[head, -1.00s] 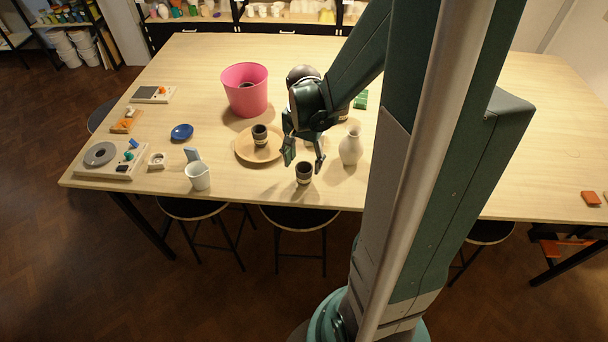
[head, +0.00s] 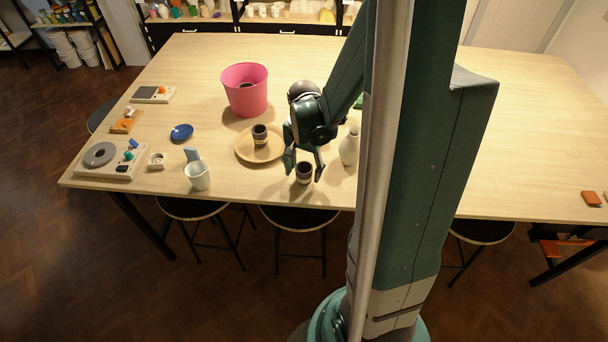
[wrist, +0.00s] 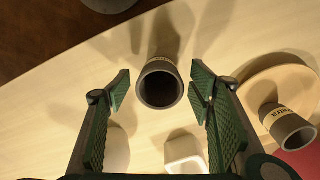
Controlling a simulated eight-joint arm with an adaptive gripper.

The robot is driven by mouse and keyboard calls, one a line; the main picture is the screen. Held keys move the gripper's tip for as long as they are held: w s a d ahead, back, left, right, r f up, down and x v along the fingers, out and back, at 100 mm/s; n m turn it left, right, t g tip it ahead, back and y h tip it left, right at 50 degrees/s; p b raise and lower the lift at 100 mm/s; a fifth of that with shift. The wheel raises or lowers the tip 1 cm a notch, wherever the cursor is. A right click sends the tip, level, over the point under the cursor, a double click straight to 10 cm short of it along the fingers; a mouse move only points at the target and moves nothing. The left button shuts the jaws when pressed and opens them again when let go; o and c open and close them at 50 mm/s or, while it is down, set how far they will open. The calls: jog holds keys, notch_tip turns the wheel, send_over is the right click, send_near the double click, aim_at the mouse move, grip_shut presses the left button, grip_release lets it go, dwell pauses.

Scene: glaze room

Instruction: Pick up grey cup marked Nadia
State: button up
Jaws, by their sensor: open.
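A dark grey cup with a pale band (head: 304,175) stands upright near the table's front edge. In the wrist view the same cup (wrist: 160,86) is seen from above, between my fingers, with its dark mouth towards me; no name on it is readable. My gripper (head: 304,169) is open and empty, pointing down, with a finger on either side of this cup and gaps showing in the wrist view. A similar dark cup (head: 260,135) stands on a round wooden plate (head: 241,152); in the wrist view its pale band carries a name that looks like "Petra" (wrist: 271,113).
A white vase (head: 349,150) stands right of the cup.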

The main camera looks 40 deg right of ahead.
jog(key=shift+f, duration=0.45)
dwell(0.3)
jog(key=c, duration=1.1)
